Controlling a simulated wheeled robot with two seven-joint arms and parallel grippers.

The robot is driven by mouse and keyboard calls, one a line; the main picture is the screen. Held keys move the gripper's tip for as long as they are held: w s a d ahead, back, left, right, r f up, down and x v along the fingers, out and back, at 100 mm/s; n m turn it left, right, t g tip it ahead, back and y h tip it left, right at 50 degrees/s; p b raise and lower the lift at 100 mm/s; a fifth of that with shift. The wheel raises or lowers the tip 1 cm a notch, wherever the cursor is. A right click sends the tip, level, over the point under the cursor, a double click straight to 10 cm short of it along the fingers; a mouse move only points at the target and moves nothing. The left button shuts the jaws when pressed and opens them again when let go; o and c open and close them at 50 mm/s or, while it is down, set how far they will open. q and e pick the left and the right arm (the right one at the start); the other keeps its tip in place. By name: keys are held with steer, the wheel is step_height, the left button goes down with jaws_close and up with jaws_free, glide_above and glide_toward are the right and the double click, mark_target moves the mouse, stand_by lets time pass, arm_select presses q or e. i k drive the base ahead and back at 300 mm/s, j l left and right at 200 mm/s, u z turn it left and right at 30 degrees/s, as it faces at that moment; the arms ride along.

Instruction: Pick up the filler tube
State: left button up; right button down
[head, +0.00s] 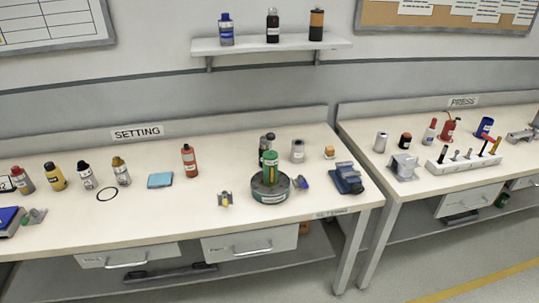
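No label in the head view names a filler tube, and I cannot tell which thing it is. On the bench marked SETTING (220,225), a slim red tube-like bottle (189,162) stands upright behind the middle. A green cylinder (270,168) stands upright on a dark round base (270,190). A dark bottle (266,142) stands partly hidden behind it, and a grey cylinder (298,151) stands to its right. A red and white tube-like bottle (430,132) stands on the bench marked PRESS. Neither of my grippers shows.
Several bottles (55,177) and a black ring (107,194) are at the left, with a light-blue pad (160,180) beside them. A blue vise (347,178) sits at the right corner. A gap separates the benches. A wall shelf (270,47) holds three bottles.

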mark_target(271, 163)
steer(key=i+l+u, duration=0.3)
steer(key=l, duration=0.35)
steer(key=i+l+u, duration=0.1)
steer(key=i+l, duration=0.15)
steer(key=l, duration=0.15)
steer(key=i+l+u, duration=0.15)
steer(key=l, duration=0.25)
steer(key=i+l+u, duration=0.15)
steer(key=l, duration=0.2)
steer(key=i+l+u, duration=0.15)
steer(key=l, duration=0.3)
steer(key=i+l+u, duration=0.1)
steer(key=l, duration=0.3)
